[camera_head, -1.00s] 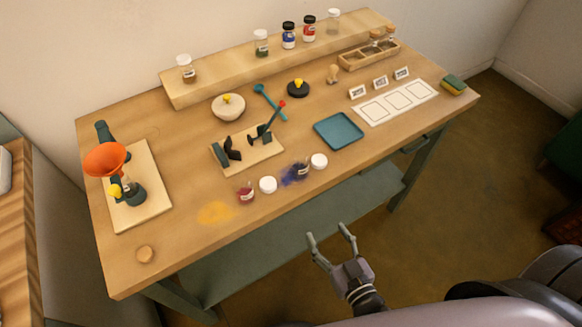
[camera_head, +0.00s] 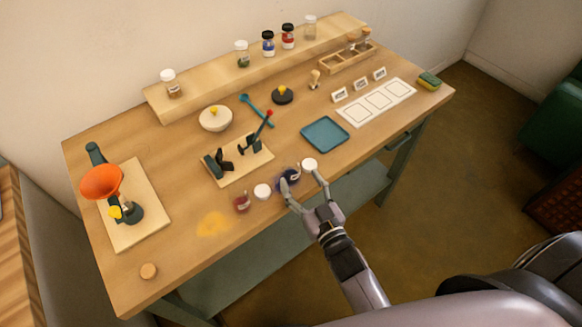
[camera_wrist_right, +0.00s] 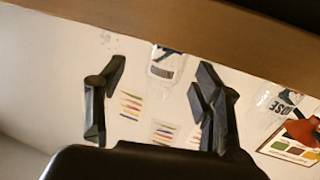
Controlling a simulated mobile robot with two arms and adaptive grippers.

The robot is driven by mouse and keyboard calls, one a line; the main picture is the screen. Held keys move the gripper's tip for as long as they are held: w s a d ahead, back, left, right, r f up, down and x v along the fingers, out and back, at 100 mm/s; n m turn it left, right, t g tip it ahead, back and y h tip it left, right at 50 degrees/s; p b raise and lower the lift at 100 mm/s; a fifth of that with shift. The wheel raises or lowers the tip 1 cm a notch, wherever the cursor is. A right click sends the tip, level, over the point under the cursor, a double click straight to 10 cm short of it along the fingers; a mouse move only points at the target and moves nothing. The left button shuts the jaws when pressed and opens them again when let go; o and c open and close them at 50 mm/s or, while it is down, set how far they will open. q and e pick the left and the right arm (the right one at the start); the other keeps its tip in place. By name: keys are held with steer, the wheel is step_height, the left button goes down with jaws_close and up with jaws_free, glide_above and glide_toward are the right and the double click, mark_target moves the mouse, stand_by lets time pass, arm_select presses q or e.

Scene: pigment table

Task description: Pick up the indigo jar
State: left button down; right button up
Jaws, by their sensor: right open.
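The indigo jar (camera_head: 293,176) is a small dark jar with a pale label, on the front part of the table in a patch of blue powder. A white lid (camera_head: 309,164) lies just right of it. My right gripper (camera_head: 302,178) is open and empty, at the table's front edge. Its left finger is at the jar's near side and its right finger is by the white lid. I cannot tell whether either touches. In the wrist view the open fingers (camera_wrist_right: 155,98) frame a pale wall and a clear, labelled shape that I cannot identify surely. My left gripper is not in view.
A red jar (camera_head: 242,203) and another white lid (camera_head: 262,191) stand to the left. Behind are a blue tray (camera_head: 325,134) and a wooden stand (camera_head: 237,172). Several jars stand on the raised shelf (camera_head: 210,80). Yellow powder (camera_head: 212,223) lies on the front left.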

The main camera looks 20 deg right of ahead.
mark_target(295, 176)
steer(key=w, duration=0.1)
steer(key=w+a+p, duration=0.1)
steer(key=w, duration=0.2)
steer(key=shift+w+a+r+p, duration=0.2)
steer(key=shift+w+r+p, duration=0.05)
steer(key=shift+w+p, duration=0.15)
steer(key=shift+w+f, duration=0.1)
steer(key=shift+w, duration=0.2)
steer(key=shift+s, duration=0.1)
steer(key=shift+c, duration=0.2)
steer(key=shift+c, duration=0.6)
steer(key=c, duration=1.1)
steer(key=shift+c, duration=0.2)
